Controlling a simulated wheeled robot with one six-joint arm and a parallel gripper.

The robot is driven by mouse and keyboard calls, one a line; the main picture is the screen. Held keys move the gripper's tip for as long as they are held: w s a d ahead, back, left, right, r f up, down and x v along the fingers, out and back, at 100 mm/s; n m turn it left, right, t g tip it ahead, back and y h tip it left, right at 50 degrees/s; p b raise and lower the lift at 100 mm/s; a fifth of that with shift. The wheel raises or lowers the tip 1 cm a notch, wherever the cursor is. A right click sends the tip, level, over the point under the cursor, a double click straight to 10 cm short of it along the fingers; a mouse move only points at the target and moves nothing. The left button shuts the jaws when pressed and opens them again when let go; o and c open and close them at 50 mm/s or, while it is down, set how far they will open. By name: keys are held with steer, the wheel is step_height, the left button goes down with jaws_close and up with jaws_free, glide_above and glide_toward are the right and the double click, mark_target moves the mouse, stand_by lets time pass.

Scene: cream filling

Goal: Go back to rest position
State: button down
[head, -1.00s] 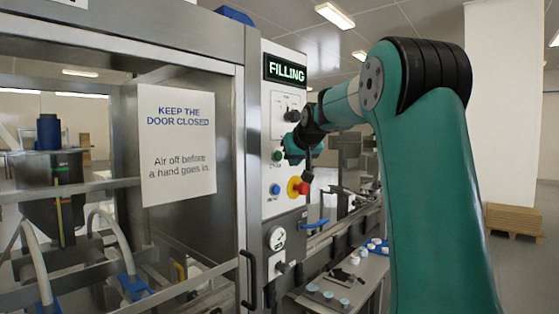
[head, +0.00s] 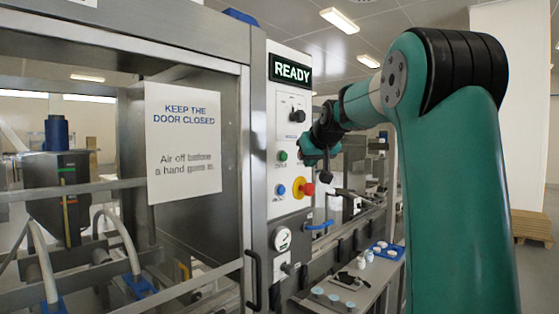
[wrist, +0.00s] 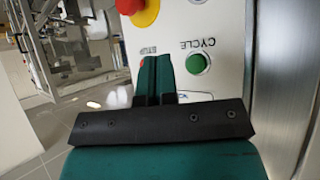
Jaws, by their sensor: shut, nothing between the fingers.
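My gripper (head: 325,177) hangs in front of the machine's control panel, to the right of the green button (head: 282,155) and above the red stop knob (head: 307,189). In the wrist view my gripper's fingers (wrist: 155,72) are together and empty, pointing at the panel (wrist: 220,20) and apart from the green CYCLE button (wrist: 197,63). The red stop knob also shows at the top of the wrist view (wrist: 140,8). The display (head: 291,69) reads READY.
The machine's door (head: 200,235) is at left, with a keep-closed notice (head: 183,140) and a black handle (head: 254,280). Small jars (head: 318,291) stand on a low shelf at lower right.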

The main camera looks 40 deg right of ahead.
steer(key=s+a+f+n+g+y+b, duration=0.15)
steer(key=a+f, duration=0.35)
steer(key=a, duration=0.5)
steer(key=s+a+f+n+g+y, duration=0.1)
steer(key=a+f+n+y, duration=0.25)
steer(key=a, duration=0.65)
steer(key=s+a+f+n+g+y+b, duration=0.1)
steer(key=a+f+y, duration=0.1)
steer(key=a+f, duration=0.6)
steer(key=s+a+f+n+g+y, duration=0.1)
steer(key=s+a+f+n+g, duration=0.2)
steer(key=s+a, duration=0.5)
steer(key=s+a+f+n+g+y+b, duration=0.1)
steer(key=s+a+f+n+g, duration=0.2)
steer(key=s+a+f, duration=0.3)
steer(key=s+a, duration=0.3)
steer(key=s, duration=0.4)
steer(key=shift+s+a+b, duration=0.3)
steer(key=shift+s, duration=0.1)
stand_by(1.8)
